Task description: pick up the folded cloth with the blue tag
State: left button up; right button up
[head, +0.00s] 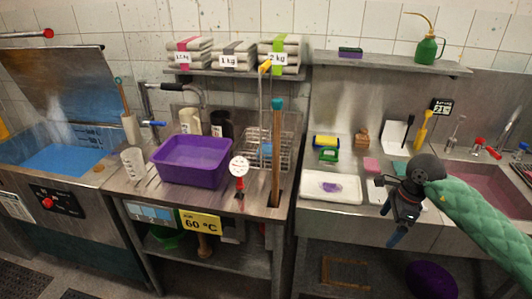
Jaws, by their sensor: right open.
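Three stacks of folded grey cloth sit on the upper left shelf. The left stack (190,57) has a pink band, the middle stack (238,57) a dark band and the right stack (281,56) a green band. I cannot make out a blue tag on any of them. A small blue-green item lies at the back of the right counter, partly hidden by my right gripper (396,222); I cannot tell if it is cloth. The right gripper is open and empty, pointing down in front of the right counter, far from the stacks. My left gripper is not in view.
A purple tub (191,161) and a wire rack (268,150) stand on the middle counter. A white tray (312,194), a pink block (371,165) and a yellow brush (422,130) are on the right counter. A green oil can (426,50) stands on the right shelf.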

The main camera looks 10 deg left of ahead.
aim_at(267, 147)
jog(key=i+j, duration=0.25)
jog(key=j, duration=0.2)
jog(key=i+j, duration=0.3)
jog(key=j, duration=0.15)
jog(key=i+j, duration=0.25)
jog(key=j, duration=0.2)
jog(key=i+j, duration=0.3)
jog(key=j, duration=0.15)
jog(key=i+j, duration=0.25)
jog(key=j, duration=0.2)
